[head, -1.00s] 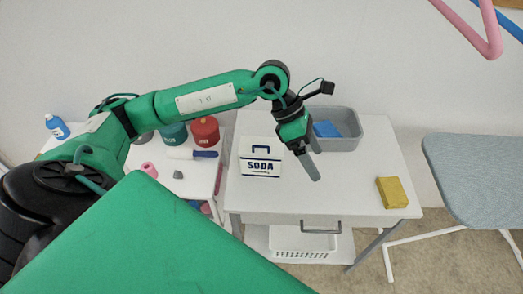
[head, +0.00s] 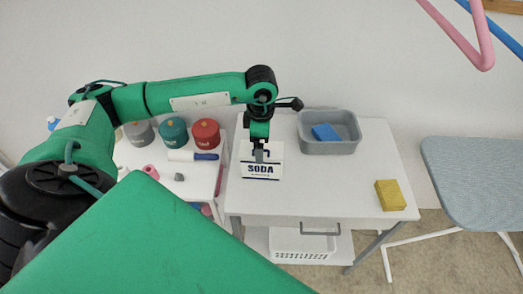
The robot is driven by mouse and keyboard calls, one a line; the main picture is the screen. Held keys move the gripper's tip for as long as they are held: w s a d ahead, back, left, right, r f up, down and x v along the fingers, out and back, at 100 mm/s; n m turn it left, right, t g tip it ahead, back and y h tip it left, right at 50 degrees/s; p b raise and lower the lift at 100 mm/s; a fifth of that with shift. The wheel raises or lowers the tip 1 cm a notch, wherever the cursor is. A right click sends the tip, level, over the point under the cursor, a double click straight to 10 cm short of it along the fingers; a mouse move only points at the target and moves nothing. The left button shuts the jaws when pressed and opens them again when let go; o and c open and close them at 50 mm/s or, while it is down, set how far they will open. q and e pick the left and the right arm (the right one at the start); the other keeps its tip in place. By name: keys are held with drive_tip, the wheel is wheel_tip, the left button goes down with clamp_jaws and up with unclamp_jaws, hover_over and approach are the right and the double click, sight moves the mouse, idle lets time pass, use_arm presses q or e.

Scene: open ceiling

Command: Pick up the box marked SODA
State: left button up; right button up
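The white box marked SODA (head: 262,171) stands on the white table (head: 330,190), near its left side. It has dark blue lettering and a dark handle mark near its top. My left gripper (head: 259,156) points down over the upper part of the box and hides part of the handle mark. Its fingers look close together from here, and I cannot tell whether they touch the box or whether they are open. My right gripper is not in view.
A grey basin (head: 328,142) with a blue sponge (head: 325,132) stands at the table's back. A yellow sponge (head: 390,195) lies at the right front. Red (head: 206,133) and teal (head: 173,132) canisters stand on the left table. An ironing board (head: 480,180) is at the right.

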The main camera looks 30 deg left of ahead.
use_arm(q)
drive_tip(key=shift+w+f+p, duration=0.1)
drive_tip(key=shift+f+p, duration=0.3)
drive_tip(key=shift+f, duration=0.15)
drive_tip(key=f, duration=0.2)
drive_tip(key=f+p, duration=0.1)
drive_tip(key=shift+w+a+f, duration=0.15)
drive_tip(key=shift+w+f, duration=0.05)
drive_tip(key=shift+f, duration=0.5)
drive_tip(key=shift+w+r, duration=0.1)
clamp_jaws()
